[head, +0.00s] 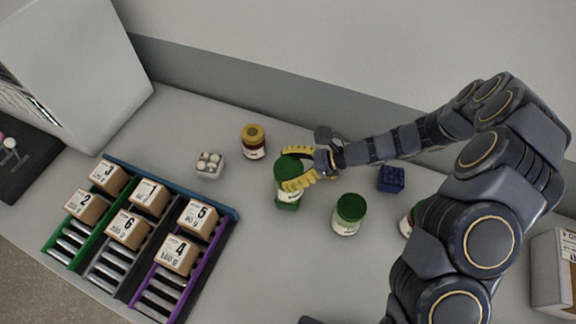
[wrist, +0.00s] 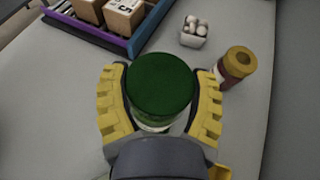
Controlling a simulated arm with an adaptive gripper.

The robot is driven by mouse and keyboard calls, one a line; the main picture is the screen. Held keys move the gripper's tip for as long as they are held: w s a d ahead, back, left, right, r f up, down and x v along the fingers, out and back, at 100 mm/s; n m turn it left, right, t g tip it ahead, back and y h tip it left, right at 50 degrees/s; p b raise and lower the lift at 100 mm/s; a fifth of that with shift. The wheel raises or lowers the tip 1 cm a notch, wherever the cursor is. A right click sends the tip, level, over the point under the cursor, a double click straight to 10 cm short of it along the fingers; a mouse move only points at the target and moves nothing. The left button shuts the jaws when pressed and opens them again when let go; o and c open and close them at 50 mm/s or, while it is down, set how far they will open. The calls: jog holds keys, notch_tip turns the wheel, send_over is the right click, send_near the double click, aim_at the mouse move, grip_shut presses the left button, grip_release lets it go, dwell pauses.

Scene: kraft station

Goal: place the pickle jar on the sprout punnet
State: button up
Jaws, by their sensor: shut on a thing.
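The pickle jar (head: 288,168), with a dark green lid and pale label, is upright between the yellow fingers of my gripper (head: 300,170). In the wrist view its round lid (wrist: 161,83) fills the space between both fingers of my gripper (wrist: 160,100), which is shut on it.
Another green-lidded jar (head: 348,212) stands to the right, close to my arm. A yellow-lidded jar (head: 253,141) and a white punnet (head: 209,167) stand to the left. A blue punnet (head: 391,179) is at right. A rack with several numbered boxes (head: 127,228) is at lower left.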

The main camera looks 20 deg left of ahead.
jog(key=shift+f, duration=0.15)
jog(key=o, duration=1.2)
jog(key=shift+c, duration=0.2)
jog(key=shift+r, duration=0.25)
jog(key=v, duration=1.2)
